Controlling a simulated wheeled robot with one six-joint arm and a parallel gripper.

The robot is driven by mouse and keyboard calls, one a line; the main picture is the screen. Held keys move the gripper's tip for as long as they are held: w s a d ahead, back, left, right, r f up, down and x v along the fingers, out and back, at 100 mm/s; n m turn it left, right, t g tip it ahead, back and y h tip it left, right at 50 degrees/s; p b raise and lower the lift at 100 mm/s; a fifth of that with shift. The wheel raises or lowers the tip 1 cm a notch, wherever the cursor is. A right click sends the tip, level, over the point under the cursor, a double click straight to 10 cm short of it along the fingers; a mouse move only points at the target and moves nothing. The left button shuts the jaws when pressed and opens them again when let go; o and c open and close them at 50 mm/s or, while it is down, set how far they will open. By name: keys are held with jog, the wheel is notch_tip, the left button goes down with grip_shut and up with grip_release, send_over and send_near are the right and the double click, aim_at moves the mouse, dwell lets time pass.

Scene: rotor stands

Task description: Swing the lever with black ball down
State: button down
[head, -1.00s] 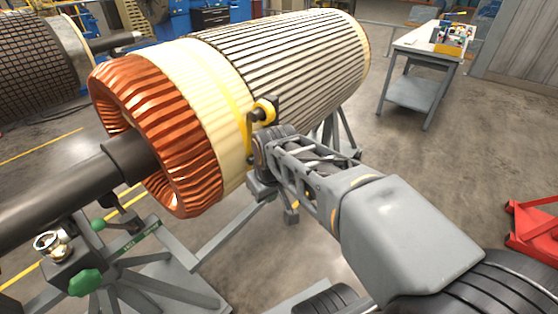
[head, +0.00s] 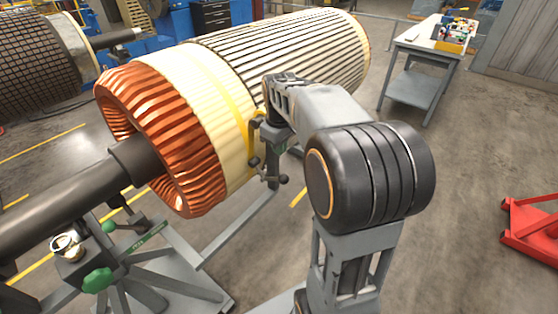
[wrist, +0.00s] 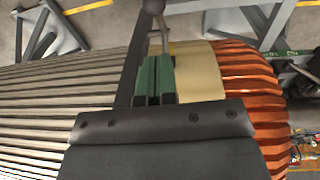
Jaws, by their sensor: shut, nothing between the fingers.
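The rotor has copper end windings (head: 165,140) and a cream band (head: 205,105). Beside the band, dark ball-ended lever parts show in the head view. One black ball (head: 283,179) is at the lower right, another (head: 254,162) at the left. My gripper (head: 279,146) is just above them, partly hidden by my arm. In the wrist view my gripper (wrist: 154,82) has its green fingers together and empty.
The stand's grey frame (head: 165,272), with green knobs (head: 97,280), is at the lower left. A work table (head: 415,75) stands at the back right and a red frame (head: 530,238) at the right edge. The floor between them is clear.

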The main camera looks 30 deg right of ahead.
aim_at(279, 177)
jog(key=f, duration=0.6)
jog(key=f+p, duration=0.1)
jog(key=f, duration=0.2)
jog(key=shift+w+d+f, duration=0.15)
jog(key=shift+w+f, duration=0.1)
jog(key=shift+w, duration=0.15)
jog(key=shift+f, duration=0.1)
